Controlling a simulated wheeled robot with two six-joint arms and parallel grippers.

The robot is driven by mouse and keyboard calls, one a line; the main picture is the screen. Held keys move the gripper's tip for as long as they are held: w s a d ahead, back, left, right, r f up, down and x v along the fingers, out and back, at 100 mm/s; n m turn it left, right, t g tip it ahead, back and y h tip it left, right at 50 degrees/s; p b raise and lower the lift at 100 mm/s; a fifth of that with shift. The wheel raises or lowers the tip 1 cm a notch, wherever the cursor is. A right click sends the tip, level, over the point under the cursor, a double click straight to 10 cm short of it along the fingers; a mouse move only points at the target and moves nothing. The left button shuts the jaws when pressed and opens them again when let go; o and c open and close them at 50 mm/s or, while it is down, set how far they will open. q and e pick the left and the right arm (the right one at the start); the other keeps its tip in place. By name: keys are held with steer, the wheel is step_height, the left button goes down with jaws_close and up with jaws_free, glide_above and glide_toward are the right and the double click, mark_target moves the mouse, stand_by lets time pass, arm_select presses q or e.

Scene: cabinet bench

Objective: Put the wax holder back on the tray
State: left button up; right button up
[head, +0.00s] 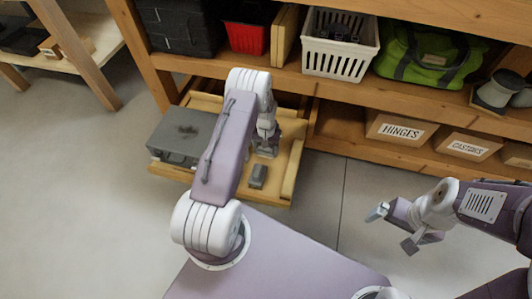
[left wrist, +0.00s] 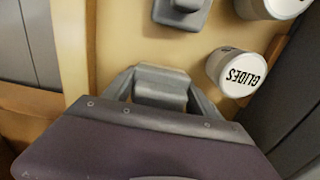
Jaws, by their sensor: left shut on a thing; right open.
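My left gripper (head: 266,152) is low over the wooden pull-out tray (head: 290,180). In the left wrist view the left gripper (left wrist: 162,92) is shut on a grey block, which looks like the wax holder (left wrist: 160,84). The block is close above or touching the tray floor; I cannot tell which. Another small grey object (head: 258,176) lies on the tray nearer the front; it also shows at the top of the left wrist view (left wrist: 182,12). My right gripper (head: 393,228) is open and empty, over the floor at the right.
A grey case (head: 182,135) fills the tray's left side. In the wrist view a white tin marked GLIDES (left wrist: 237,68) and a second white tin (left wrist: 272,5) stand near the held block. The wooden shelf (head: 290,75) above holds a white basket (head: 340,50) and a green bag (head: 430,55).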

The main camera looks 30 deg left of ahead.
arm_select(q)
steer(key=o, duration=1.3)
